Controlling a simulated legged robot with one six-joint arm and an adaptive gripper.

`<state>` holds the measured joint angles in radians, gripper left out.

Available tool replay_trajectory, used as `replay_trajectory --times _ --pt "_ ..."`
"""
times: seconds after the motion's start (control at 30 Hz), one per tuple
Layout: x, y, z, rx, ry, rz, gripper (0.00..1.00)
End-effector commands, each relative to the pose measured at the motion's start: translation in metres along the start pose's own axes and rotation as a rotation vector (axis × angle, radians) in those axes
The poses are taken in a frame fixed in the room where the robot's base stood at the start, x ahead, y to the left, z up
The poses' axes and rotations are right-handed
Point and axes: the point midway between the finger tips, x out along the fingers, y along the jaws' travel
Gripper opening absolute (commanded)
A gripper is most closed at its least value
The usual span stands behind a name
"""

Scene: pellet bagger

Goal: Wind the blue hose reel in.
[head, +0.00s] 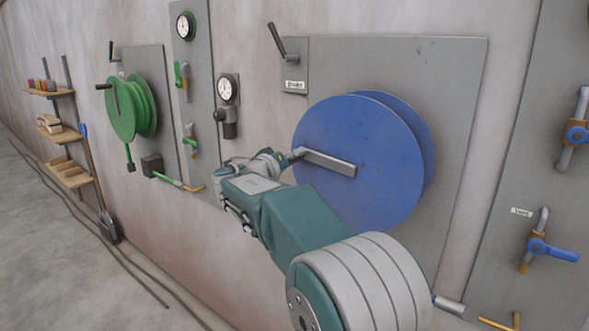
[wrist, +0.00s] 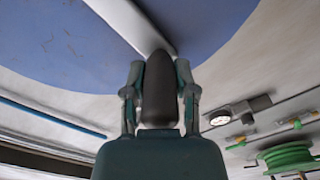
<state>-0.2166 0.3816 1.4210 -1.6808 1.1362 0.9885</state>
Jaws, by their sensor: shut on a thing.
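The blue hose reel (head: 372,120) is mounted on a grey wall panel in the head view; its disc face also fills the top of the wrist view (wrist: 60,45). A flat grey crank arm (head: 330,163) runs from the reel's middle to the left. My gripper (head: 291,157) is at the crank's outer end, left of the reel's centre. In the wrist view its two fingers are shut on the dark crank handle (wrist: 159,88), which lies between them. My arm hides the reel's lower left part.
A lever (head: 277,43) sits on the panel above the reel. A green hose reel (head: 125,108), gauges (head: 226,88) and small valves are on the wall to the left. Blue-handled valves (head: 553,252) are at the right. Shelves (head: 62,131) and a shovel stand far left; cables lie on the floor.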

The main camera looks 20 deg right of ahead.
Motion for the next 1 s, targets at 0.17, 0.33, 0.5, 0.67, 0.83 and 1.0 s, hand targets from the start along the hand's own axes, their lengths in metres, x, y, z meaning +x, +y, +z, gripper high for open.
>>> replay_trajectory --times 0.17,0.33,0.5,0.67,0.83,1.0 --pt "-0.001 0.011 -0.006 0.089 0.001 0.003 0.0" --pt "-0.001 0.017 -0.009 0.136 0.001 0.004 0.0" --pt "-0.001 0.019 -0.009 0.156 0.0 0.005 0.0" --pt "-0.001 0.02 -0.009 0.159 -0.001 0.005 0.0" --pt "-0.001 0.02 -0.009 0.158 -0.002 0.006 0.0" --pt "-0.001 0.019 -0.009 0.156 -0.002 0.006 0.71"
